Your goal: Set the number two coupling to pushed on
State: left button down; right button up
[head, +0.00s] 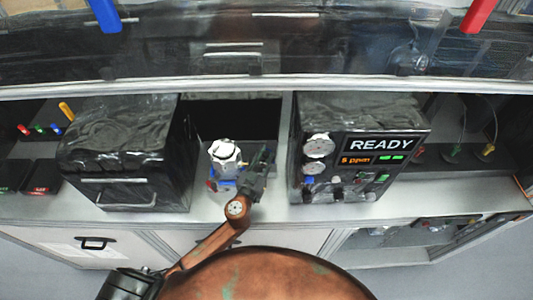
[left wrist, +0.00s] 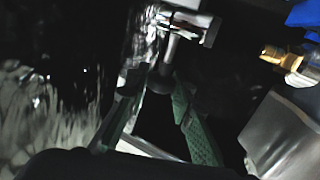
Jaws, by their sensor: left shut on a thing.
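My left gripper (head: 262,162) is just right of a white-capped housing (head: 225,155) with blue and red parts low on it. In the left wrist view the two green fingers (left wrist: 165,100) are closed around a dark rounded end on a short metal stem (left wrist: 168,50). The stem hangs from a shiny metal fitting (left wrist: 185,20). A brass fitting (left wrist: 280,56) and a blue part (left wrist: 304,14) are to the right, apart from the fingers. I cannot read a number on any coupling. My right gripper is not in view.
A black instrument box (head: 360,155) with gauges and a lit READY sign stands to the right. A black box with a handle (head: 125,160) stands to the left. A dark recess (head: 240,118) lies behind the housing. The grey counter (head: 270,212) is bare in front.

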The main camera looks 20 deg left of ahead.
pick_arm(q)
jog(key=shift+a, duration=0.2)
jog(key=a, duration=0.2)
jog(key=s+a+b, duration=0.1)
jog(key=a, duration=0.1)
jog(key=shift+s+a, duration=0.1)
jog(key=shift+s, duration=0.05)
jog(key=c, duration=1.7)
grip_release()
